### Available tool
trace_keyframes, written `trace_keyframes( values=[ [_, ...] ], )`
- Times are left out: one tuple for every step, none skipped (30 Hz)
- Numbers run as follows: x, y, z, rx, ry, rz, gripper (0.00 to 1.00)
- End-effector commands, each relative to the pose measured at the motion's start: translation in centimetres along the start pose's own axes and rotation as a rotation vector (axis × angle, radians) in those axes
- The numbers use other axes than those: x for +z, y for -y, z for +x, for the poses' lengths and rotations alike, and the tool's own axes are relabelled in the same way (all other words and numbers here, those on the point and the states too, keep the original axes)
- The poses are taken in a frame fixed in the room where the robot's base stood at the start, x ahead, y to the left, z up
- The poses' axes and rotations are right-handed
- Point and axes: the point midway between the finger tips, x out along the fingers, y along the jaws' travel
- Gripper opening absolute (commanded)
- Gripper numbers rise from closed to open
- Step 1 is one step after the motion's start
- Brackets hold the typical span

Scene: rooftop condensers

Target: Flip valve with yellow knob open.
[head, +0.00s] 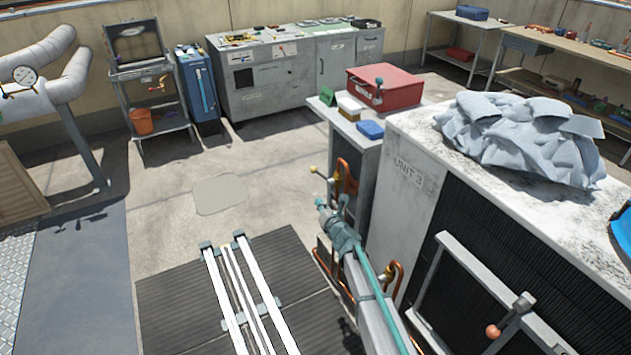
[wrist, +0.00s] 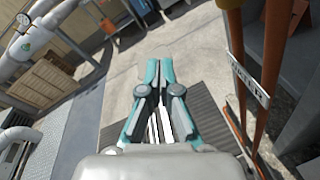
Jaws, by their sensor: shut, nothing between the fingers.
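The yellow knob (head: 313,169) sits on a short lever at a copper pipe valve (head: 345,180), on the side of the grey unit in the head view. My gripper (head: 322,204) is just below the knob, apart from it in the picture. The wrist view shows my gripper (wrist: 155,68) with its teal fingers together and nothing between them. Copper pipes (wrist: 275,70) with a lettered tag (wrist: 247,82) run along the right of the wrist view. I cannot make out the yellow knob there.
The white-topped condenser (head: 415,160) with a grey tarp (head: 525,135) stands to the right. A handle with an orange knob (head: 493,331) is on its front. A red toolbox (head: 385,85) is on the bench behind. Open floor (head: 260,170) lies to the left.

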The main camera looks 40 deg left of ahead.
Motion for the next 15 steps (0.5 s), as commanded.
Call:
trace_keyframes(
  values=[
    [0.0, 0.0, 0.0, 0.000, 0.000, 0.000, 0.00],
    [0.0, 0.0, 0.0, 0.000, 0.000, 0.000, 0.00],
    [0.0, 0.0, 0.1, 0.000, 0.001, 0.000, 0.00],
    [0.1, 0.0, 0.1, 0.000, 0.001, 0.000, 0.00],
    [0.1, 0.0, 0.2, 0.001, 0.001, 0.000, 0.00],
    [0.1, 0.0, 0.4, 0.001, 0.001, 0.000, 0.00],
    [0.1, 0.0, 0.6, 0.001, 0.001, 0.000, 0.00],
    [0.1, 0.0, 0.8, 0.001, 0.001, 0.000, 0.00],
    [0.1, 0.0, 1.1, 0.001, 0.001, 0.000, 0.00],
    [0.1, 0.0, 1.4, 0.001, 0.001, 0.000, 0.00],
    [0.1, 0.0, 1.7, 0.001, 0.001, 0.000, 0.00],
    [0.1, 0.0, 2.2, 0.001, 0.001, 0.000, 0.00],
    [0.1, 0.0, 2.6, 0.001, 0.001, 0.000, 0.00],
    [0.1, 0.0, 3.1, 0.001, 0.001, 0.001, 0.00],
    [0.2, 0.0, 3.8, 0.001, 0.001, 0.001, 0.00]
  ],
)
